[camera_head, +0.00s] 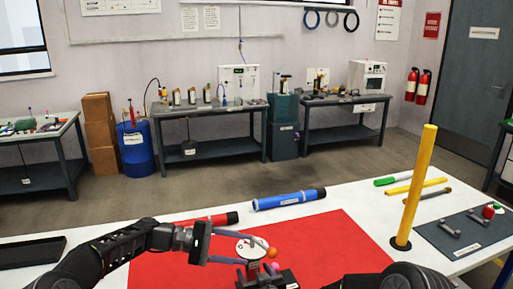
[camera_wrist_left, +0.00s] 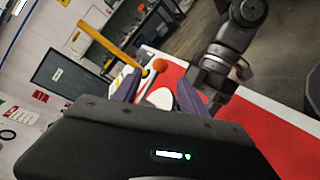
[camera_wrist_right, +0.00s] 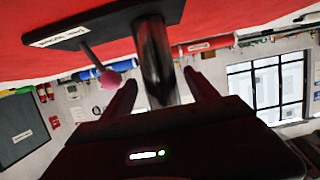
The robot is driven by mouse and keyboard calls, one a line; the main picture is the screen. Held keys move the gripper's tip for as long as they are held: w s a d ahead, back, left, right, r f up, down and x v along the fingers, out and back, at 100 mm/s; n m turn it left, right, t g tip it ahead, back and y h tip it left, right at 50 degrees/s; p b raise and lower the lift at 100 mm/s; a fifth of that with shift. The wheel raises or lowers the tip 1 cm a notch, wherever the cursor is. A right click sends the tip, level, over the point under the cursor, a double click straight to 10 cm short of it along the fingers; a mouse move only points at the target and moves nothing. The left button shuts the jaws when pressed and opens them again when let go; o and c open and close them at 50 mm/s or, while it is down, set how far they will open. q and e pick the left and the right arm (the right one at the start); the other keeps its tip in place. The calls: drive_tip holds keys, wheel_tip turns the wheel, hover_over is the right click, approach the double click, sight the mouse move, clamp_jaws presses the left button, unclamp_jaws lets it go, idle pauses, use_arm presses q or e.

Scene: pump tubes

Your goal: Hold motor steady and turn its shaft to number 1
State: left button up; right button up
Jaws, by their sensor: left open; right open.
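The motor's dark base (camera_head: 285,281) with a white label stands at the front of the red mat (camera_head: 335,250); it also shows in the right wrist view (camera_wrist_right: 75,36). A white disc (camera_head: 249,246) tops the motor, with an orange ball (camera_head: 272,253) beside it. No number is legible. My left gripper (camera_head: 250,251) is open, its fingers on either side of the disc; the disc also shows in the left wrist view (camera_wrist_left: 160,98). My right gripper (camera_wrist_right: 159,77) is open, its fingers on either side of the motor's dark upright body (camera_wrist_right: 153,50). A pink ball (camera_wrist_right: 110,79) sits on a rod beside it.
A blue tube (camera_head: 288,199) and a red tube (camera_head: 212,219) lie behind the motor. A yellow post (camera_head: 415,190) stands upright at the right. A grey plate (camera_head: 462,232) with handles lies further right, and a black tray (camera_head: 30,252) at the far left.

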drive_tip(key=shift+s, duration=0.15)
drive_tip(key=v, duration=1.1)
drive_tip(key=shift+s, duration=0.35)
drive_tip(key=shift+d, duration=0.15)
